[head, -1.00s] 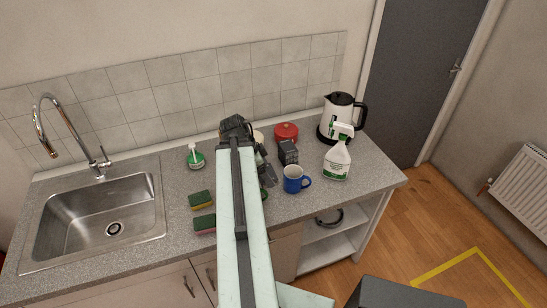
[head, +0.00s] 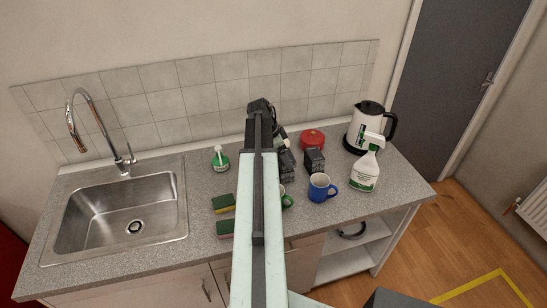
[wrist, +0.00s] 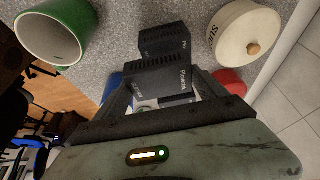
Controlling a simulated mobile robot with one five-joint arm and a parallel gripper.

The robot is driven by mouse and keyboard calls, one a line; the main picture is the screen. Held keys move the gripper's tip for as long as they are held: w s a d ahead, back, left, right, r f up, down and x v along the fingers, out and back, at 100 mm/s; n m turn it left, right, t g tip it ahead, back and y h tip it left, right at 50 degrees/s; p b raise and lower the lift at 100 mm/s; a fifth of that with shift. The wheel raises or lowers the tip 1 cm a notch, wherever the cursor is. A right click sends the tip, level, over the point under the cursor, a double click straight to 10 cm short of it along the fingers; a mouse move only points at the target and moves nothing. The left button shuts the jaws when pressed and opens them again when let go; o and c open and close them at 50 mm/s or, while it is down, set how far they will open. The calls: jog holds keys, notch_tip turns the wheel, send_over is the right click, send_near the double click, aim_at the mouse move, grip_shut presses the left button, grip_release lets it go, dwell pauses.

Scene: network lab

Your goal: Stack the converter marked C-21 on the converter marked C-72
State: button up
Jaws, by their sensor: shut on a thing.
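One dark box-shaped converter (wrist: 158,82) is between the fingers of my gripper (wrist: 165,98) in the wrist view. A dark converter (wrist: 165,40) also shows beyond the held one in the wrist view. The marks are too small to read surely, so I cannot tell which is C-21 or C-72.
A blue mug (head: 320,188), green mug (head: 287,202), red pot (head: 312,138), spray bottle (head: 367,165) and kettle (head: 368,127) crowd the right counter. A lidded cream jar (wrist: 240,35) is close by. Sponges (head: 223,204), a soap bottle (head: 220,160) and the sink (head: 120,215) are left.

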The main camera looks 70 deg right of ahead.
jog(key=shift+w+d, duration=0.1)
jog(key=shift+d, duration=0.5)
jog(key=f+b, duration=0.4)
jog(key=shift+w+d, duration=0.1)
jog(key=shift+d, duration=0.2)
jog(key=shift+w+a+r, duration=0.1)
jog(key=shift+w+r, duration=0.1)
jog(key=shift+w, duration=0.1)
jog(key=shift+f, duration=0.15)
jog(key=o, duration=1.6)
